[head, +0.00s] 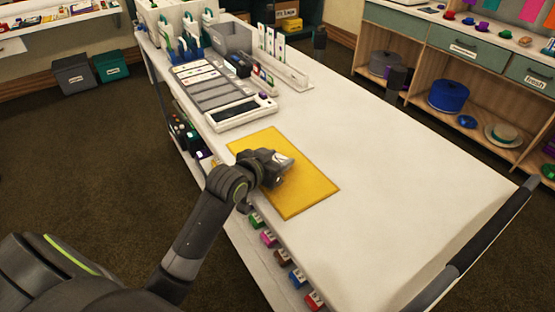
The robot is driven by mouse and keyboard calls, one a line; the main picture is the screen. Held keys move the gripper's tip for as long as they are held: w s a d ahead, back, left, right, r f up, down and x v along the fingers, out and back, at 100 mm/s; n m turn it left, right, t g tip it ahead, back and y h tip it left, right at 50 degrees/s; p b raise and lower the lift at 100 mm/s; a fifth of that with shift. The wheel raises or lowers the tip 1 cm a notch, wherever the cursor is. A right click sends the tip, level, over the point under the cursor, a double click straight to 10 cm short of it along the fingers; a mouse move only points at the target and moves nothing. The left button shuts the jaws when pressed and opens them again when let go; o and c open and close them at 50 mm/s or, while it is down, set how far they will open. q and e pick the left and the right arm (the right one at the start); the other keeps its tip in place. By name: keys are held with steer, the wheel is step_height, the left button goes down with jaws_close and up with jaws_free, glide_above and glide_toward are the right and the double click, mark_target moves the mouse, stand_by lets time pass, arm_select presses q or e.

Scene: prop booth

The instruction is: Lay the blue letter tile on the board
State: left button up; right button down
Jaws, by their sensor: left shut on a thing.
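My left gripper (281,161) is low over the yellow board (308,192), above its left-middle part. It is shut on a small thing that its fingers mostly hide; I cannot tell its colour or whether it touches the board. A blue letter tile (298,277) shows in a row of coloured pieces along the near side of the white cart, below its top. The visible part of the yellow board is bare. My right gripper is not in view.
The white cart top (400,165) is clear to the right of the board. A white-framed tray (240,112), a grey card panel (215,88) and a card rack (283,70) stand behind it. A dark handle (490,235) runs along the right end. Shelves (455,80) stand beyond.

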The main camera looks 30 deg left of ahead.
arm_select(q)
steer(key=o, duration=1)
steer(key=shift+f, duration=0.1)
